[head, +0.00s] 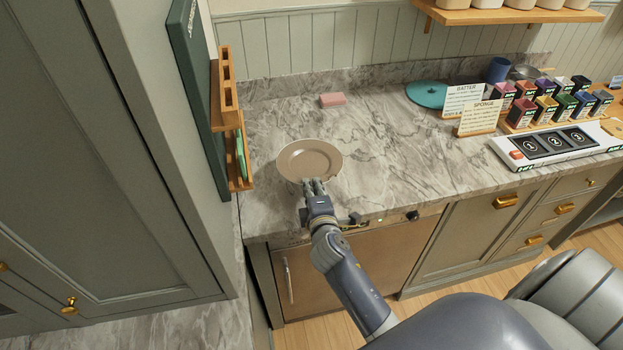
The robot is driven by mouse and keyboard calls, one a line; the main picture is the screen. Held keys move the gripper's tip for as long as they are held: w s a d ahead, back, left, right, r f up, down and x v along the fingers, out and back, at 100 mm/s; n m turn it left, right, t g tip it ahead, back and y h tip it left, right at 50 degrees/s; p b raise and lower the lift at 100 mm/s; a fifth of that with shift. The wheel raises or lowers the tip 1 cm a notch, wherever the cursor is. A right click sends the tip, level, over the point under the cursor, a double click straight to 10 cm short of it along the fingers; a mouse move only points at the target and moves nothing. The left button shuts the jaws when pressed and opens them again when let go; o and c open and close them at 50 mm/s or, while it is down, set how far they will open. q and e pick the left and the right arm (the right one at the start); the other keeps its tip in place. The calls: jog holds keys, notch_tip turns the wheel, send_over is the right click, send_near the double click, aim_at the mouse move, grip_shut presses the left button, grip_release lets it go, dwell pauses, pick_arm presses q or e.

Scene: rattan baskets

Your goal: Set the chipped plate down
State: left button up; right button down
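A round beige-grey plate (309,158) is at the left part of the marble counter, near its front edge. It looks about level. Its near rim is partly hidden by my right gripper (314,184), and a chip is hard to make out. The fingertips of my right gripper overlap that near rim. I cannot tell whether they pinch it or only touch it, or whether the plate rests on the counter or sits just above it. My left gripper is not in view.
A wooden rack (229,110) stands left of the plate, beside a tall cabinet. A pink sponge (332,100) and a teal disc (427,94) lie farther back. Signs, small colored boxes and a numbered panel (556,143) fill the right. The marble counter (400,160) right of the plate is clear.

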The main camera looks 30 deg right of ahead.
jog(key=shift+w+f, duration=0.1)
jog(key=shift+w, duration=0.15)
notch_tip(320, 180, down, 6)
jog(key=b, duration=0.6)
jog(key=shift+f+b, duration=0.25)
jog(key=shift+b, duration=0.05)
jog(key=shift+f+b, duration=0.45)
jog(key=c, duration=1.7)
grip_release()
jog(key=shift+s, duration=0.15)
jog(key=shift+f, duration=0.1)
